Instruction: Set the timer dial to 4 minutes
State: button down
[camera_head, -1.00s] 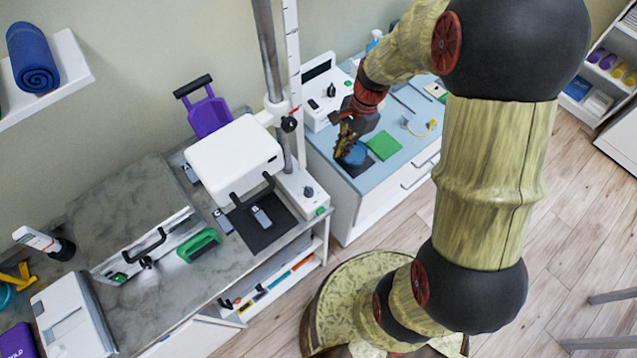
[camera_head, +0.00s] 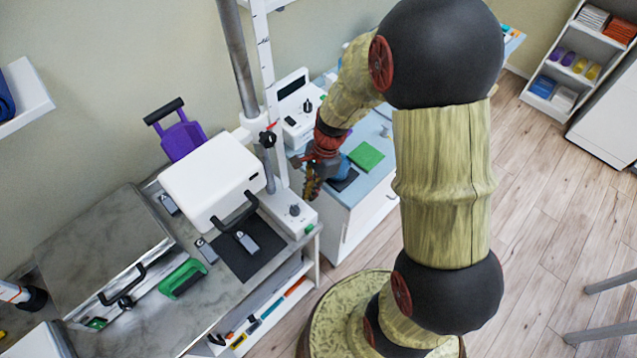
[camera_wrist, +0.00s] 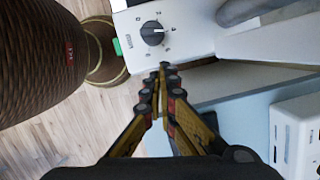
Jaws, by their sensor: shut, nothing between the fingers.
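The timer dial (camera_wrist: 152,33) is a dark round knob on a white panel with small markings around it, in the upper middle of the wrist view. A light mark shows on its right side, but I cannot read the setting surely. In the head view a dark knob (camera_head: 294,210) sits on the white base of the column device. My gripper (camera_wrist: 163,68) is shut and empty, its fingertips just below the dial in the wrist view, apart from it. In the head view my gripper (camera_head: 311,194) hangs just right of and above that knob.
A white box-shaped head (camera_head: 211,179) with a black handle and a grey column (camera_head: 239,70) stand left of my gripper. Another white device with a screen and knob (camera_head: 307,106) stands behind. A green pad (camera_head: 366,156) lies on the blue counter.

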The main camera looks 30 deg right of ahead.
aim_at(301, 205)
jog(key=shift+s+a+r, duration=0.1)
jog(key=shift+s+a, duration=0.1)
jog(key=shift+a, duration=1.05)
jog(key=shift+w+a+r+n+p, duration=0.15)
jog(key=shift+w+a+n+p, duration=0.1)
jog(key=shift+a+n+p, duration=0.5)
jog(key=shift+d, duration=0.2)
